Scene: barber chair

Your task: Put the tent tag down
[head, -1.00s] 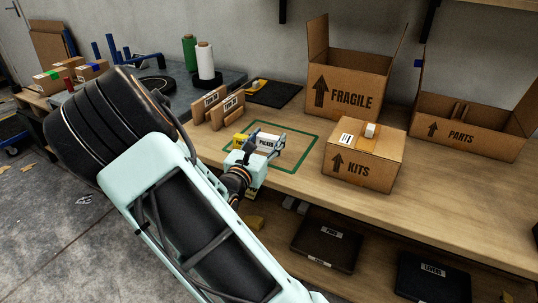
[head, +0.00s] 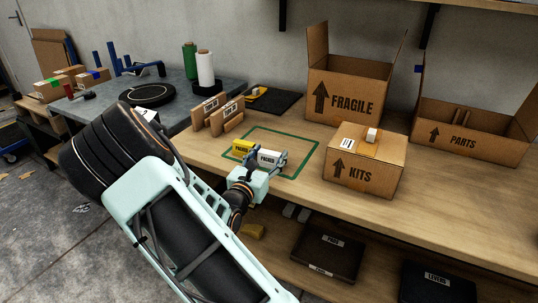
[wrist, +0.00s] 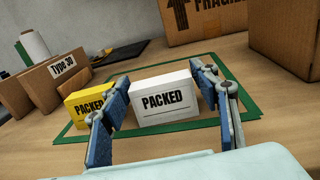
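The white tent tag (head: 268,158), printed PACKED, stands upright on the wooden bench inside the green outline (head: 288,133). It also shows in the middle of the wrist view (wrist: 165,100). My gripper (head: 266,162) is open, with one blue finger on each side of the white tag. In the wrist view, a gap shows between the left finger and the tag; the right finger overlaps the tag's right edge in view, and I cannot tell whether it touches. A yellow tent tag (head: 242,147), also printed PACKED, stands just left of the white one, partly behind my left finger in the wrist view.
Bare bench shows inside the outline behind the tags.

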